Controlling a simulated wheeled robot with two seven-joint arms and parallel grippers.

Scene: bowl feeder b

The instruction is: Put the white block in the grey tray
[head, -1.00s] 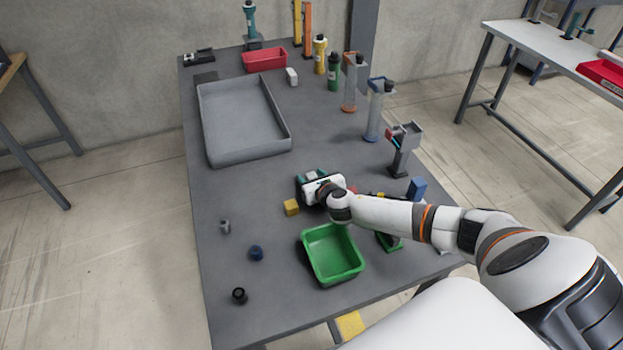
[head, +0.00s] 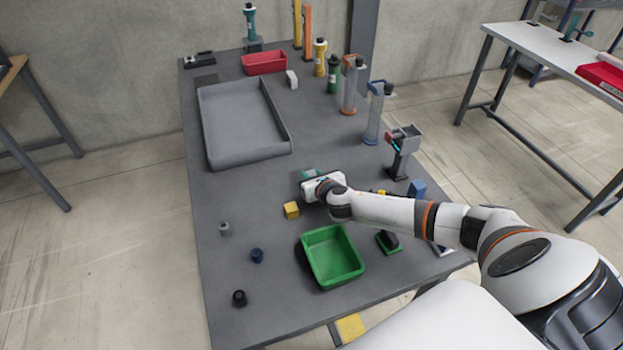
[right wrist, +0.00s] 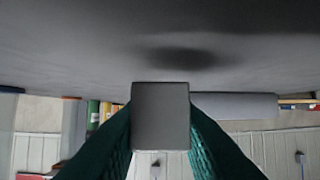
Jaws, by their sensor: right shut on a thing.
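My right gripper (right wrist: 160,125) is shut on a block (right wrist: 160,115), one teal finger on each side of it. The block's near face looks plain grey in the shade, so I cannot tell its true colour. It seems held clear of the table, with a dark shadow beyond it. In the head view the white hand of my right gripper (head: 311,175) hides the block. The grey tray (head: 286,137) lies beyond and left of the hand, wide and empty. A small white block-like thing (head: 291,79) stands past its far right corner. My left gripper is out of view.
A yellow cube (head: 291,209) lies left of the hand, and an empty green bin (head: 333,257) stands nearer. A red bin (head: 264,62) sits at the back. Several posts and bottles line the right edge. The table between hand and tray is clear.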

